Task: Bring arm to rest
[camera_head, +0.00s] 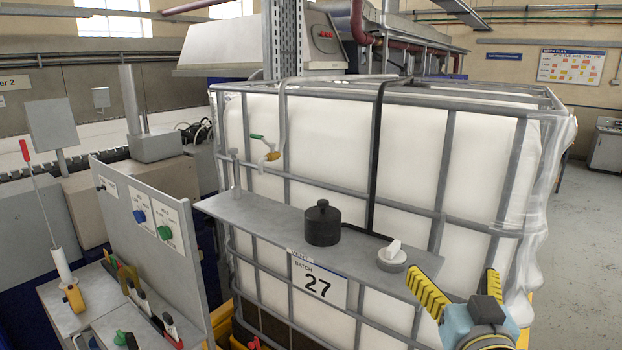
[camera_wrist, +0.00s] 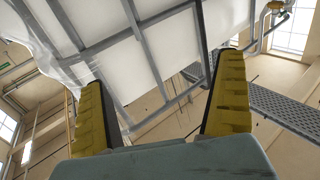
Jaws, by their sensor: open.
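My gripper (camera_head: 462,288) is at the lower right of the head view, with yellow ridged fingers spread wide and nothing between them. It is in front of the right end of the grey shelf, apart from the white tank, as far as I can tell. In the wrist view my gripper (camera_wrist: 165,110) also shows open and empty. Beyond its fingers, that view shows the white caged tank (camera_wrist: 150,60) tilted across the picture.
The large caged tank (camera_head: 400,150) fills the middle. Its grey shelf (camera_head: 270,222) carries a black lidded pot (camera_head: 322,224) and a small grey-white round item (camera_head: 392,258). A panel with knobs (camera_head: 150,215) stands left. Open floor (camera_head: 585,240) lies at right.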

